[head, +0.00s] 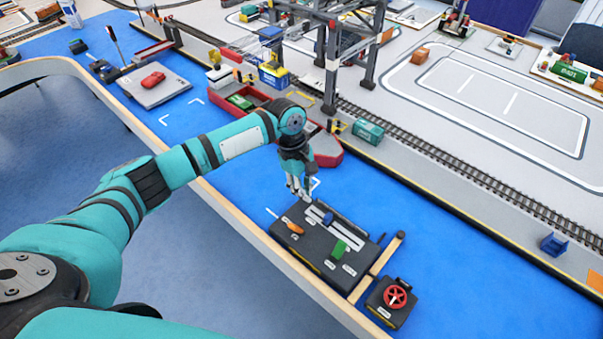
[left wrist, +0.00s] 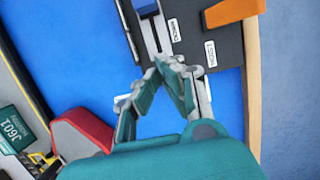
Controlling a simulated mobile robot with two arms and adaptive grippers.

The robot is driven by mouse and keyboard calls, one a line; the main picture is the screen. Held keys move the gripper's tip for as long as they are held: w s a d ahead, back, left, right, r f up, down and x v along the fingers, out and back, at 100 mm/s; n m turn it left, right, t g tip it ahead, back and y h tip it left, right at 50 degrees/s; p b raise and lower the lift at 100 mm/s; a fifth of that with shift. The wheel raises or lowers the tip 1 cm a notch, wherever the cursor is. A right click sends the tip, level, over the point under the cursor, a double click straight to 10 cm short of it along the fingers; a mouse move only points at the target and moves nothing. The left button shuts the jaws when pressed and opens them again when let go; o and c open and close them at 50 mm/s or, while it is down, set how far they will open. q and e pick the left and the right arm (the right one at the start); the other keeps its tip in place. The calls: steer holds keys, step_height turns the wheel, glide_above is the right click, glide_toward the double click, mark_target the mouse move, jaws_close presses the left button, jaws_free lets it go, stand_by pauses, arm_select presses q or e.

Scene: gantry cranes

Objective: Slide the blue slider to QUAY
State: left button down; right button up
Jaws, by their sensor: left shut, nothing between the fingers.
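The black control box (head: 310,262) lies on the blue table, with slots and small white labels on its top. The blue slider (head: 328,218) sits in a pale slot near the far edge of the box. It also shows in the left wrist view (left wrist: 146,8), cut by the top edge. My left gripper (head: 304,197) points down at the box's far-left edge, to the left of the blue slider and apart from it. In the left wrist view its fingertips (left wrist: 170,66) are closed together and empty. I cannot make out a QUAY label. My right gripper is out of view.
An orange handle (head: 293,227) and a green handle (head: 340,248) are on the same box. A red handwheel (head: 396,296) stands on a small box to the right, past a wooden bar (head: 378,268). A red ship (head: 325,150) lies behind my gripper.

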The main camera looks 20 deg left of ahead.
mark_target(328, 219)
arm_select(q)
steer(key=shift+x, duration=1)
steer(key=shift+s+d+r+p, duration=0.1)
steer(key=shift+s+d+p, duration=0.15)
steer(key=shift+d, duration=0.35)
steer(key=shift+s+d+r+p, duration=0.15)
steer(key=shift+d+p, duration=0.15)
steer(key=shift+d, duration=0.35)
steer(key=shift+s+d, duration=0.25)
steer(key=shift+d, duration=0.25)
steer(key=shift+f, duration=0.1)
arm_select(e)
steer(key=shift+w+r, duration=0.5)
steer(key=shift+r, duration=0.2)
